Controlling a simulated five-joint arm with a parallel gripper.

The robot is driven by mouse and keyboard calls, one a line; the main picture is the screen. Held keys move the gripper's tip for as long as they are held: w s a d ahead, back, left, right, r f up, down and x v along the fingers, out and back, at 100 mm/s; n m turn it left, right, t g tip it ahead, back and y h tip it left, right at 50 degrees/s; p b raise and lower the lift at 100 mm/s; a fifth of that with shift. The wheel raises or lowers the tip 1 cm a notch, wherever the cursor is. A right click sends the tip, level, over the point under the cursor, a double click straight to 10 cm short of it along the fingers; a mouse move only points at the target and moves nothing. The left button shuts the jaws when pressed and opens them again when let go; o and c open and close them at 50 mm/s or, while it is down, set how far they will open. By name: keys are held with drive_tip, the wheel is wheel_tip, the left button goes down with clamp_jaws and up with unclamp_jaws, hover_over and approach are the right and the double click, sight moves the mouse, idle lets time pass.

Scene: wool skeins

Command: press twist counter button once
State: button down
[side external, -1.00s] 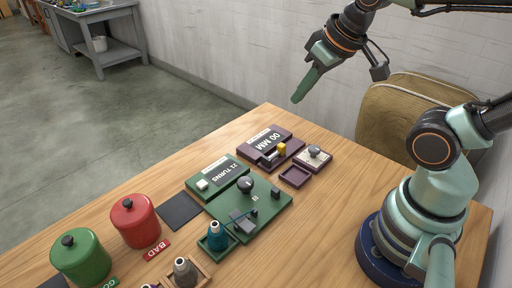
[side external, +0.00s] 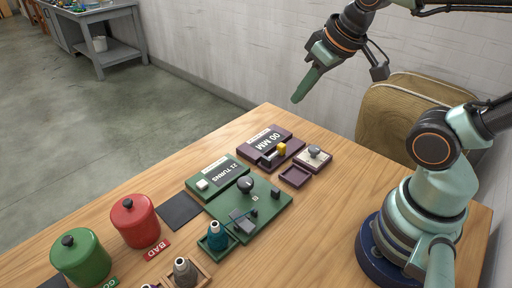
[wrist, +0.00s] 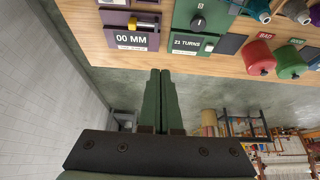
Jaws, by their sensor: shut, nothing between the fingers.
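The twist counter is a green device with a dark display reading "21 TURNS" (side external: 229,172) on the wooden table; it also shows in the wrist view (wrist: 187,43). A pale square button (side external: 202,185) sits at its left end in the side view. A green plate with a dark round knob (side external: 246,184) adjoins it. My gripper (side external: 298,99) is shut and empty, high above the table's far edge and well apart from the counter. In the wrist view its two green fingers (wrist: 160,72) lie together, below the counter in the picture.
A purple device reading "00 MM" (side external: 265,141) stands beside the counter. A red pot (side external: 135,221), a green pot (side external: 80,257) and a teal cone of yarn (side external: 217,236) stand on the table (side external: 330,225). A tan padded chair (side external: 385,112) is by the wall.

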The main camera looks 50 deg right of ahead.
idle(0.3)
drive_tip(key=n+g, duration=0.6)
drive_tip(key=n, duration=1.2)
hover_over(202, 183)
wheel_tip(202, 183, down, 7)
drive_tip(key=shift+f, duration=0.2)
wheel_tip(202, 183, down, 14)
drive_tip(key=shift+f, duration=0.1)
